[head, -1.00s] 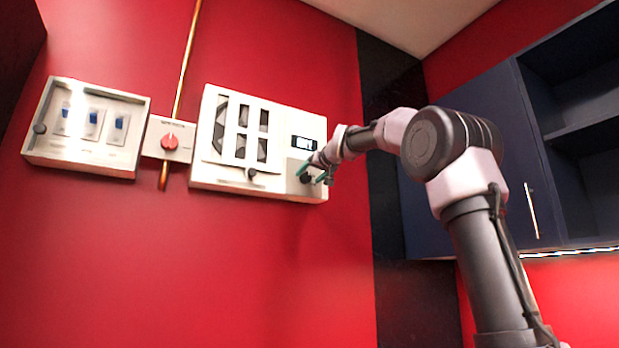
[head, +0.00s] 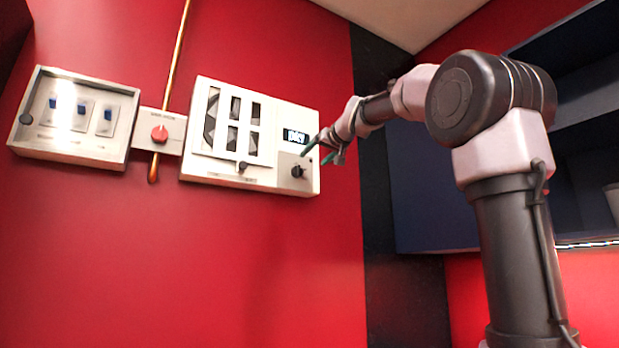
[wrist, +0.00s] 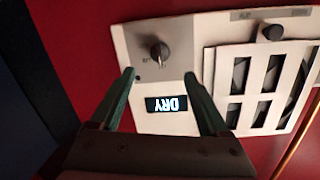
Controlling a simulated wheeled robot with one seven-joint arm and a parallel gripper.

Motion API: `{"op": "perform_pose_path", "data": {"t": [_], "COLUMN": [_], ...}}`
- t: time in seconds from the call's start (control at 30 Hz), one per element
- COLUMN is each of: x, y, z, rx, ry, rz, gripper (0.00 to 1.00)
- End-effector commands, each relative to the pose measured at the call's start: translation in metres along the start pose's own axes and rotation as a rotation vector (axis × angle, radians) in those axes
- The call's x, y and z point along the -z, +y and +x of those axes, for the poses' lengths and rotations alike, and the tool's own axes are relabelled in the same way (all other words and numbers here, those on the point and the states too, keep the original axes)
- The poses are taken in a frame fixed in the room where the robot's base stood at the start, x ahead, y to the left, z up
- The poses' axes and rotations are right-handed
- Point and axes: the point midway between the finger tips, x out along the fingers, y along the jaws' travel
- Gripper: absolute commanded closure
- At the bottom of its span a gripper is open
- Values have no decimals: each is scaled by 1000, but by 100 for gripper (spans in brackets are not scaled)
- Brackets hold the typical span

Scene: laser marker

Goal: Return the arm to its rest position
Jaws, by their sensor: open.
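My gripper (head: 318,150) is open and empty in front of the right end of a white wall panel (head: 190,130). In the wrist view its two green fingers (wrist: 158,88) stand wide apart. A black knob (head: 297,171) sits on the panel below a small display; the knob also shows in the wrist view (wrist: 160,51), beyond the fingertips and clear of them. The display (wrist: 166,104) reads "DRY", upside down in the wrist view. My arm reaches in from the right side of the head view.
A red knob (head: 159,134) on a small plate and a box with blue switches (head: 75,112) are left of the panel. A copper pipe (head: 178,45) runs up the red wall. Dark blue cabinets (head: 425,190) stand behind my arm. The wall below the panel is clear.

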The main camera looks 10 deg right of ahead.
Motion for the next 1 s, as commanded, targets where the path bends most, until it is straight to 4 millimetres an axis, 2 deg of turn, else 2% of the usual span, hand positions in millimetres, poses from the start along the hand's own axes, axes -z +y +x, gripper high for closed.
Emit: {"op": "perform_pose_path", "data": {"t": [0.23, 0.37, 0.47, 0.6, 0.67, 0.8, 0.9, 1.0], "x": [-1, -26, -75, -169, -211, -305, -366, -416], "y": [0, 1, 5, 16, 22, 35, 43, 49], "z": [0, -10, -31, -75, -96, -146, -182, -211], "rx": [-1, -12, -38, -96, -124, -191, -236, -275], "ry": [-2, -50, -141, -305, -373, -521, -614, -687], "rz": [1, 20, 59, 139, 175, 256, 306, 348], "gripper": [21, 21, 21, 21, 21, 21, 21, 21]}}
